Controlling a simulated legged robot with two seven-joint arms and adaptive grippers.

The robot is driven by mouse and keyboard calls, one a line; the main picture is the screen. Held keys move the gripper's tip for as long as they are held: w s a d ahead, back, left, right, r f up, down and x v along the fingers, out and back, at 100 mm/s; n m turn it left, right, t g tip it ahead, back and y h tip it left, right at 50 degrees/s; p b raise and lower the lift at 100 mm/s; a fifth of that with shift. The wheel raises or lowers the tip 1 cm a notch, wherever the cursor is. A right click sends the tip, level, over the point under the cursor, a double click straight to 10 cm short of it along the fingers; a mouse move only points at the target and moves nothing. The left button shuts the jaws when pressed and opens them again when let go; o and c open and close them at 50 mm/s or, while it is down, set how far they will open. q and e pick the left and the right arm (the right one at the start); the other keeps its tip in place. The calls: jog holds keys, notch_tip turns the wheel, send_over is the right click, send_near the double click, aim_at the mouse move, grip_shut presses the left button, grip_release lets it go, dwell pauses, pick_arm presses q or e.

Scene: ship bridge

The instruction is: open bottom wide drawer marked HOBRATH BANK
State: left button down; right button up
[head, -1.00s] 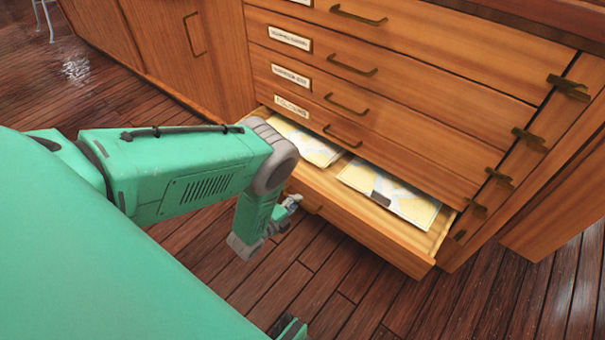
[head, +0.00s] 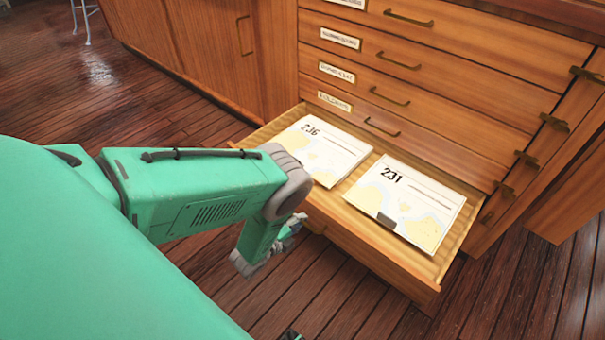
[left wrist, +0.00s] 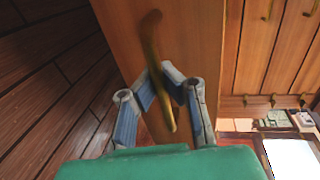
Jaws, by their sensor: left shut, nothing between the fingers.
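The bottom wide drawer (head: 385,262) of the wooden chest stands well out. Its own label does not show, so I cannot read HOBRATH BANK on it. Two charts lie inside, one marked 236 (head: 318,150) and one marked 231 (head: 408,205). My left gripper (head: 298,222) is at the left part of the drawer front. In the left wrist view, the fingers (left wrist: 170,82) are shut beside the brass handle (left wrist: 152,45), which overlaps them in the picture. I cannot tell whether they touch it.
Several shut drawers with brass handles and small labels are above, the lowest of them (head: 420,150) right over the open one. Brass fittings (head: 527,160) line the chest's right edge. A cabinet door (head: 220,50) stands to the left. The plank floor (head: 350,305) in front is clear.

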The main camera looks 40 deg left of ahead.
pick_arm(q)
jog(key=shift+s+f, duration=0.15)
jog(key=shift+s, duration=0.05)
jog(key=c, duration=2.3)
grip_release()
jog(key=shift+d, duration=0.15)
jog(key=o, duration=0.7)
jog(key=v, duration=1.2)
jog(key=shift+w, duration=0.1)
